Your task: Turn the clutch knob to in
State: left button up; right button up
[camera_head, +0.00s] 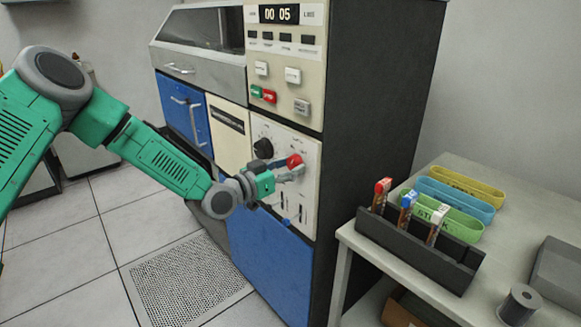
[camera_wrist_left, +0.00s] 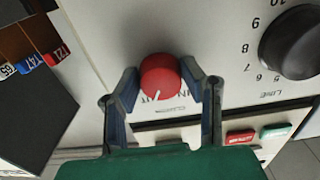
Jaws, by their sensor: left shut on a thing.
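The red clutch knob (camera_head: 294,161) sits on the cream front panel of the machine, to the right of a black knob. In the left wrist view the clutch knob (camera_wrist_left: 160,76) has a white pointer line, and the panel lettering around it appears upside down. My left gripper (camera_head: 290,170) reaches the knob from the left. In the left wrist view my left gripper's fingers (camera_wrist_left: 166,85) are on both sides of the knob, shut on it. Part of the lettering by the knob is hidden by the fingers. My right gripper is not in view.
The black line knob (camera_head: 263,148) is close beside the clutch knob. Green (camera_head: 256,91) and red (camera_head: 270,96) buttons are above. A grey table (camera_head: 449,172) at the right holds a black rack (camera_head: 420,254) with several tubes, coloured trays and a spool (camera_head: 518,304).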

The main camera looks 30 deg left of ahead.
pick_arm(q)
jog(key=n+b, duration=0.1)
jog(key=n, duration=0.5)
jog(key=shift+b, duration=0.35)
jog(key=n+b, duration=0.1)
jog(key=n, duration=0.4)
jog(key=shift+r+n+b, duration=0.15)
jog(key=shift+n+b, duration=0.25)
jog(key=o, duration=1.1)
jog(key=shift+a, duration=0.1)
